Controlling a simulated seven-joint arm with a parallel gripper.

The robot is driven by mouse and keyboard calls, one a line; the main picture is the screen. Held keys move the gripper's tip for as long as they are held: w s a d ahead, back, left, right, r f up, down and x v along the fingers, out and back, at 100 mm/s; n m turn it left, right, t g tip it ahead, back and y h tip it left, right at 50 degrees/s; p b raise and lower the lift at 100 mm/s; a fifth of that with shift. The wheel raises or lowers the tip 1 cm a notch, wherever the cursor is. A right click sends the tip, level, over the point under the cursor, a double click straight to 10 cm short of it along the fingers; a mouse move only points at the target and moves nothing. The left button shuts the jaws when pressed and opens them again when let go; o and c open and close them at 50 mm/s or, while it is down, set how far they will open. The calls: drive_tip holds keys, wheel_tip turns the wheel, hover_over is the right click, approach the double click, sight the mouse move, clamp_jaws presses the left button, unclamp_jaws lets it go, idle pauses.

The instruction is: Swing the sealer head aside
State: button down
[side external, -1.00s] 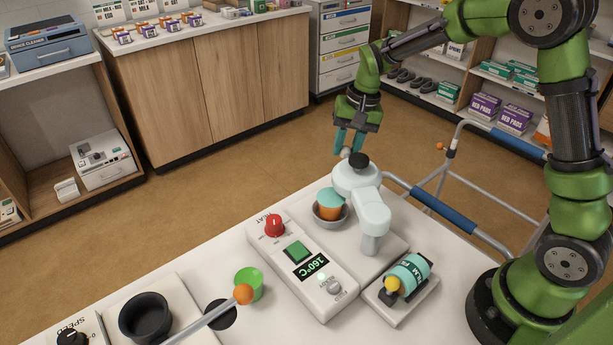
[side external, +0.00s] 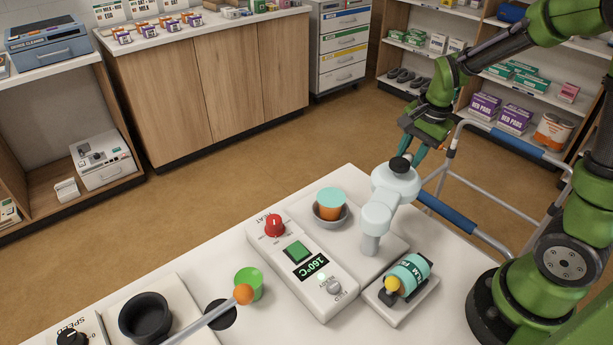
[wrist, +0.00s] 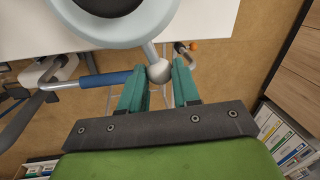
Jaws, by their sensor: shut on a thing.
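The sealer head (side external: 397,184) is a pale round head with a black top knob, on a pale arm and post (side external: 372,238). It stands out to the right of the orange cup with a teal top (side external: 330,205), which sits uncovered in a grey holder. My gripper (side external: 416,158) is behind the head, its teal fingers shut on the head's handle. In the wrist view the handle's ball end (wrist: 159,72) lies between my fingers (wrist: 160,84), below the pale head (wrist: 160,20). The handle is mostly hidden in the side view.
A control panel (side external: 318,275) reading 160°C and a film roll (side external: 411,270) stand on the white table near the sealer. A walking frame with a blue grip (side external: 446,212) stands just beyond the table edge, close to my gripper.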

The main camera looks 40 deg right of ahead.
drive_tip(key=shift+s+d, duration=0.1)
drive_tip(key=shift+s, duration=0.15)
drive_tip(key=shift+s, duration=0.1)
drive_tip(key=c, duration=0.8)
unclamp_jaws()
drive_tip(key=s+r, duration=0.1)
drive_tip(key=r, duration=0.4)
drive_tip(key=s+r, duration=0.1)
drive_tip(key=r, duration=0.5)
drive_tip(key=s+r, duration=0.1)
drive_tip(key=r, duration=0.4)
drive_tip(key=shift+d+r, duration=0.2)
drive_tip(key=shift+r, duration=0.1)
